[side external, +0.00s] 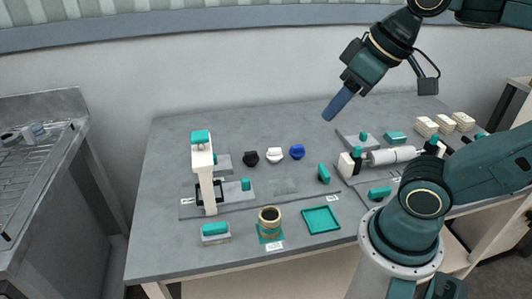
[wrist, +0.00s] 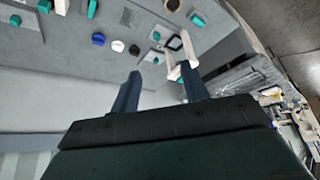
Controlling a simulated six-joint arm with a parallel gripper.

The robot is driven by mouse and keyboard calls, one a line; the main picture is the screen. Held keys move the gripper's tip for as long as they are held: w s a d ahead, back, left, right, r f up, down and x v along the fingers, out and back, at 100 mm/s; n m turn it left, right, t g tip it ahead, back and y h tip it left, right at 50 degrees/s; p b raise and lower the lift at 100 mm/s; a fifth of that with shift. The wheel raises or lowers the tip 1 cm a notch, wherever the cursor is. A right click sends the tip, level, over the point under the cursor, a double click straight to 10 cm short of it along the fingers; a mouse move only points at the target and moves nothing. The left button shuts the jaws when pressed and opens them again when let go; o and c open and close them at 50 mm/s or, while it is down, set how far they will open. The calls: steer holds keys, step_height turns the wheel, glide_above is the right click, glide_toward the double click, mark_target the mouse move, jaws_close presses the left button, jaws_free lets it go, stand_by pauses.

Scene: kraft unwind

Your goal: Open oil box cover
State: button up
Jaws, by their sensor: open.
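My gripper (side external: 336,106) is high in the air above the back of the table, empty, apart from everything. In the wrist view its two blue fingers (wrist: 162,88) are spread apart with nothing between them. I cannot tell for certain which thing is the oil box. A grey block with a teal top (side external: 215,229) sits at the table's front left. A tall white stand with a teal cap (side external: 200,137) rises behind it; this stand also shows in the wrist view (wrist: 188,46). Both teal tops sit in place on their bodies.
Black (side external: 250,158), white (side external: 274,155) and blue (side external: 297,152) knobs stand mid-table. A kraft roll (side external: 269,218) and a teal tray (side external: 321,220) are at the front. A white roller (side external: 392,156) and cream stacks (side external: 463,121) lie right. A sink unit (side external: 50,140) stands left.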

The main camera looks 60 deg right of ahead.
steer(key=w+d+r+n+g, duration=0.1)
steer(key=w+r+n, duration=0.1)
steer(key=w+r, duration=0.5)
steer(key=w+d+r+n+g, duration=0.1)
steer(key=w+r+n, duration=0.15)
steer(key=w, duration=0.75)
steer(key=w+d+n+g, duration=0.2)
steer(key=w, duration=0.9)
steer(key=w+d+f+n+g, duration=0.2)
steer(key=w+f+n, duration=0.1)
steer(key=w+f, duration=0.65)
step_height(320, 180, down, 18)
steer(key=w, duration=0.1)
steer(key=shift+d, duration=0.2)
steer(key=shift+w+m, duration=0.1)
steer(key=shift+m, duration=0.15)
steer(key=shift+f, duration=6.8)
steer(key=shift+c, duration=0.3)
jaws_close()
